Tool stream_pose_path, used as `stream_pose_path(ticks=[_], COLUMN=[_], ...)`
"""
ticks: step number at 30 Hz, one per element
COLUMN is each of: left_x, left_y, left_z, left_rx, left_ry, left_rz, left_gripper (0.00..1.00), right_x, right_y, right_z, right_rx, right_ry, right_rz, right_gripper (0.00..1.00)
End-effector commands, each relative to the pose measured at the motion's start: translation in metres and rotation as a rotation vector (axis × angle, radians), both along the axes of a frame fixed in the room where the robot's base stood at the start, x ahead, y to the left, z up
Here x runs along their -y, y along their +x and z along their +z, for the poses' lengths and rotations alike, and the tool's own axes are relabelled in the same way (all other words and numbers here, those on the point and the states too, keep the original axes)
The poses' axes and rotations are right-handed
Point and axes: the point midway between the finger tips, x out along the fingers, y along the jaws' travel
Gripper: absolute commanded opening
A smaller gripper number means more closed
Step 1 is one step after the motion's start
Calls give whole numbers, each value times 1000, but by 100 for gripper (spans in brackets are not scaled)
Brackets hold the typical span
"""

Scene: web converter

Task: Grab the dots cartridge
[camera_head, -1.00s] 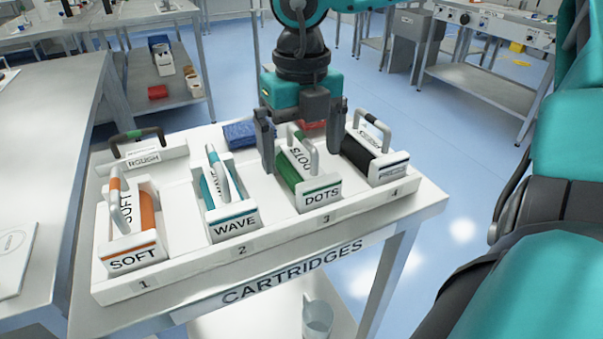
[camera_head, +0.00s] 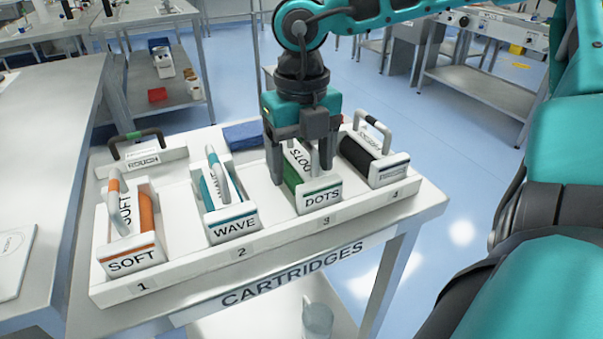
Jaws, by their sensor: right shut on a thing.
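The dots cartridge (camera_head: 321,197) is white with a green roller and a front plate reading DOTS. It sits in slot 3 of the white cartridge tray (camera_head: 180,278). My right gripper (camera_head: 301,170) points down over it, with one finger on each side of its handle, and is shut on it. The gripper hides most of the handle. The cartridge still rests in its slot. My left gripper is out of view.
The wave cartridge (camera_head: 234,225) stands in slot 2, the soft cartridge (camera_head: 131,262) in slot 1, and a black-roller cartridge (camera_head: 390,170) in slot 4, close beside my gripper. A rough cartridge (camera_head: 142,160) lies behind. A blue block (camera_head: 243,133) is at the back.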

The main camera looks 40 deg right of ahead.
Motion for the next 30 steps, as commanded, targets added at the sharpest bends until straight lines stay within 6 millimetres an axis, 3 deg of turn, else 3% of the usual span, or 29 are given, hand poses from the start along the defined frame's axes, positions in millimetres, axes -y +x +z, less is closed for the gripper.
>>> stream_pose_path(ticks=[7,20,26,30], left_x=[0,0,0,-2], left_y=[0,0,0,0], left_z=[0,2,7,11], left_rx=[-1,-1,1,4], left_ry=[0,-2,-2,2], left_rz=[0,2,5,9], left_gripper=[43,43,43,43], right_x=[0,0,0,0], right_y=[1,1,2,2], right_z=[1,13,48,93], right_rx=[2,4,9,12], right_ry=[-1,-2,-3,-3], right_rz=[0,-1,-1,-1], right_gripper=[25,25,25,25])
